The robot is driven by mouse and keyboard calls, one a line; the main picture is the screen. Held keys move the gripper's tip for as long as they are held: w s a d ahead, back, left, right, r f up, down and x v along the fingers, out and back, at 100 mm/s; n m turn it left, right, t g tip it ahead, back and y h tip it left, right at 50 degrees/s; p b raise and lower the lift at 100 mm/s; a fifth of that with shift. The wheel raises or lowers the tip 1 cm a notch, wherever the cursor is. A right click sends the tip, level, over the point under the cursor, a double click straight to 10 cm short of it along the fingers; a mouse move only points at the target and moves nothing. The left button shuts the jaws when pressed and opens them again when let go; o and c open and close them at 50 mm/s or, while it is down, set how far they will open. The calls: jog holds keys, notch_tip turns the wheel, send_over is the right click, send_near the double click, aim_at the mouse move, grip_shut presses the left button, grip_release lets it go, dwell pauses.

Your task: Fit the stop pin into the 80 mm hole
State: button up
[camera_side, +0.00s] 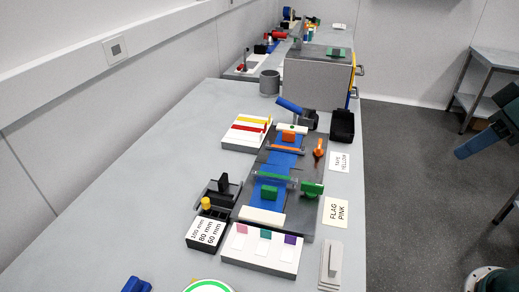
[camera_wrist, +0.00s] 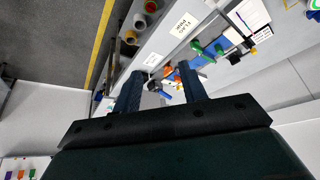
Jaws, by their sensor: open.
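A yellow pin (camera_side: 206,203), which looks like the stop pin, stands upright at the left end of a black hole block (camera_side: 219,214). A sloped white label (camera_side: 207,233) in front of the block reads 100 mm, 80 mm and 60 mm. The holes are too small to make out clearly, so I cannot tell which one the pin is in. My gripper (camera_wrist: 160,82) is open and empty in the wrist view, with its two dark blue fingers apart. In the side view my gripper (camera_side: 463,151) is at the right edge, beyond the bench and far from the pin.
A grey fixture plate (camera_side: 302,208) with blue, green and orange parts lies right of the hole block. A white rack with coloured tabs (camera_side: 262,252) is in front. Behind stand a large grey box (camera_side: 318,90) and a grey cup (camera_side: 269,82). The bench's left side is clear.

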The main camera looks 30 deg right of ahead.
jog(key=w+a+r+n+g, duration=0.1)
jog(key=w+a+r, duration=0.2)
jog(key=w, duration=0.3)
jog(key=w+a+r+n+g, duration=0.1)
jog(key=w+a+r, duration=0.2)
jog(key=w, duration=0.3)
jog(key=n+g, duration=0.3)
jog(key=n, duration=0.2)
send_over(204, 200)
notch_tip(204, 200, down, 16)
jog(key=shift+r, duration=0.25)
jog(key=shift+f, duration=4.3)
